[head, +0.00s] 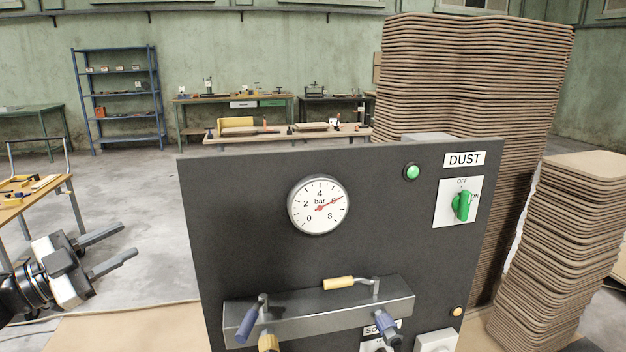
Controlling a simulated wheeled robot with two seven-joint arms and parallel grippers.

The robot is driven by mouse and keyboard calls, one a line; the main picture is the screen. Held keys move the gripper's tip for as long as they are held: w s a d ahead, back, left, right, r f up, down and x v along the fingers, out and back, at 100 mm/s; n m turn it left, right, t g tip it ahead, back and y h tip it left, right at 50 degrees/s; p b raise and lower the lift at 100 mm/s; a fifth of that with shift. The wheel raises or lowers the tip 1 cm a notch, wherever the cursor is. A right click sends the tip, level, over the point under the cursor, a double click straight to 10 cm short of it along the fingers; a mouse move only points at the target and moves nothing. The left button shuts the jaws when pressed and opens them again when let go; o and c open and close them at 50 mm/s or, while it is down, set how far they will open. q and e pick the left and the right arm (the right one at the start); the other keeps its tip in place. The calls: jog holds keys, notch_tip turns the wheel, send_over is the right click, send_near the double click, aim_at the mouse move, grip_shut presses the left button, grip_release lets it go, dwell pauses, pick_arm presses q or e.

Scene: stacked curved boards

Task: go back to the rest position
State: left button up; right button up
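My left gripper (128,240) is at the lower left, with its two grey fingers apart and nothing between them. It points right and is clear of the dark control panel (260,190), with open floor showing behind it. My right gripper is not in the picture. The panel stands upright in front of me. It carries a round pressure gauge (318,204), a lit green lamp (412,172) and a green rotary switch (462,206) on a white plate under a DUST label. The red gauge needle points near 6.
A metal rail (320,310) with yellow and blue handles sticks out of the panel's lower part. A tall stack of curved boards (460,80) and a shorter stack (565,240) stand at the right. A wooden table (35,195) is at the left.

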pick_arm(q)
jog(key=w+a+n+t+y, duration=0.2)
jog(key=a+n+t+y, duration=0.15)
jog(key=a+y, duration=0.25)
jog(key=w+a+n+t+y, duration=0.2)
jog(key=w+a+n+y, duration=0.15)
jog(key=a+y, duration=0.3)
jog(key=s+a+f+n+g+y, duration=0.2)
jog(key=a+f+n+g+y, duration=0.2)
jog(key=a+y, duration=0.2)
jog(key=s+d+f+g+h, duration=0.25)
jog(key=s+d+f, duration=0.25)
jog(key=d+f, duration=0.65)
jog(key=s+d+f+g+h, duration=0.1)
jog(key=s+d+f+h, duration=0.3)
jog(key=d+f, duration=0.7)
jog(key=s+d+f+n+g+h, duration=0.1)
jog(key=s+d+f, duration=0.2)
jog(key=s+d, duration=0.5)
jog(key=s+d+f+n+g, duration=0.1)
jog(key=s+d+f, duration=0.3)
jog(key=s+d, duration=0.5)
jog(key=shift+s+n+g+h, duration=0.4)
jog(key=shift+s, duration=0.2)
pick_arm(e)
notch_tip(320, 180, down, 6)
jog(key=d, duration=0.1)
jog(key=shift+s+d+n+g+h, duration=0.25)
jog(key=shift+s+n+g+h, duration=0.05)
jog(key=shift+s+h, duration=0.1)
